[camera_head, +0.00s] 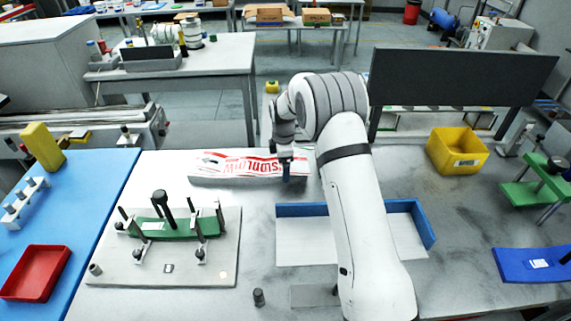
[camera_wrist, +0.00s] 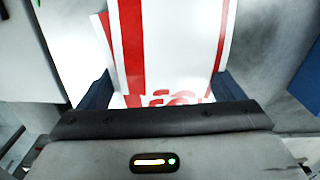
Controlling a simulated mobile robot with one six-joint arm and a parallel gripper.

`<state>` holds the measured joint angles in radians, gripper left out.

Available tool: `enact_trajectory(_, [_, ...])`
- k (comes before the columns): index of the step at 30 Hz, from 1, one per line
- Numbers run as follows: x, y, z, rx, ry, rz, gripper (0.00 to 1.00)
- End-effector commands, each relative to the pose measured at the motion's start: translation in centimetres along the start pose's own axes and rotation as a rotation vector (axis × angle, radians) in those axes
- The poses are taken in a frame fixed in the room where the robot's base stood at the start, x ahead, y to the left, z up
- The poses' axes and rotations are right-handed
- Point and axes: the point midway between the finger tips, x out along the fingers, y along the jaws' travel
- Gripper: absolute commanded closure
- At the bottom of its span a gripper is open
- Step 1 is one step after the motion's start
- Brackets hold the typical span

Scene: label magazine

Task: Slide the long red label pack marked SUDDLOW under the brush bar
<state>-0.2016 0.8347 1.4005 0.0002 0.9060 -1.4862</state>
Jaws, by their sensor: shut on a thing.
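The long label pack (camera_head: 235,163), white with red bands and red lettering, lies on a low grey block (camera_head: 235,182) at the back middle of the table. Its lettering reads upside down in the head view. My gripper (camera_head: 287,172) is at the pack's right part. In the wrist view the pack (camera_wrist: 180,45) lies between the dark blue fingers of my gripper (camera_wrist: 160,92), one at each side, and the gripper is shut on it. The pack's near end is hidden by the gripper body. I cannot make out the brush bar for certain.
A white-floored tray with blue walls (camera_head: 301,210) stands in front, partly hidden by my arm. A fixture plate with a green part (camera_head: 180,228) is at the left. A yellow bin (camera_head: 457,152) and a dark upright panel (camera_head: 460,80) are at the back right.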

Motion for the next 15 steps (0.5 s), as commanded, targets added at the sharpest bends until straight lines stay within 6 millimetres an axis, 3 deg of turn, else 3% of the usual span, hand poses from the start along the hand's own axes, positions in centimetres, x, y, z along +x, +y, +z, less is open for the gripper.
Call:
enact_trajectory(1, [-0.1, 0.05, 0.01, 0.0, 0.0, 0.002, 0.61])
enact_trajectory(2, [-0.1, 0.05, 0.01, 0.001, 0.0, 0.002, 0.11])
enact_trajectory(6, [-0.08, 0.04, 0.03, 0.001, 0.0, 0.001, 0.0])
enact_trajectory(15, [-0.41, 0.01, 0.05, 0.0, 0.0, 0.0, 0.0])
